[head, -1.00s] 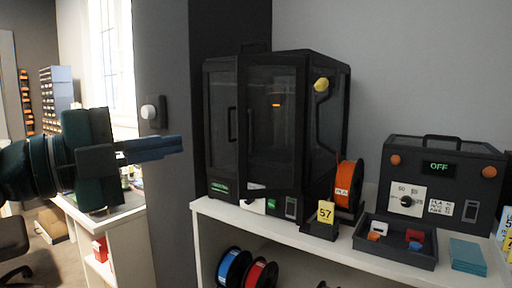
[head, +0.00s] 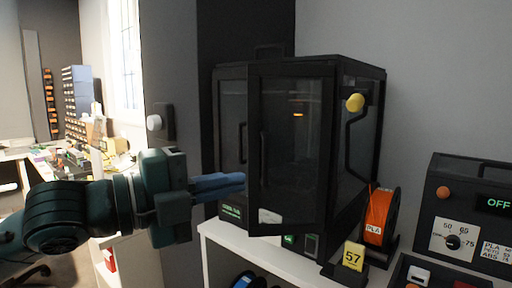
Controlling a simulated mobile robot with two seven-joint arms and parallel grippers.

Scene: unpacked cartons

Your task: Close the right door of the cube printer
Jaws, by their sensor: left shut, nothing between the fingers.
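The cube printer (head: 358,160) is a black, glass-sided cabinet on the white shelf. Its right door (head: 298,150) is a dark framed glass panel with a vertical handle near its left edge. It stands ajar, its left edge swung out towards me and overlapping part of the left door (head: 231,140), which looks shut. My left gripper (head: 242,182) has blue fingers, shut and empty, pointing right. Its tips appear just left of the right door's free edge; I cannot tell whether they touch. My right gripper is out of view.
An orange filament spool (head: 379,216) and a yellow "57" tag (head: 353,256) stand right of the printer on the white shelf (head: 262,257). A dark control box (head: 465,215) is farther right. A grey wall column is behind my left gripper.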

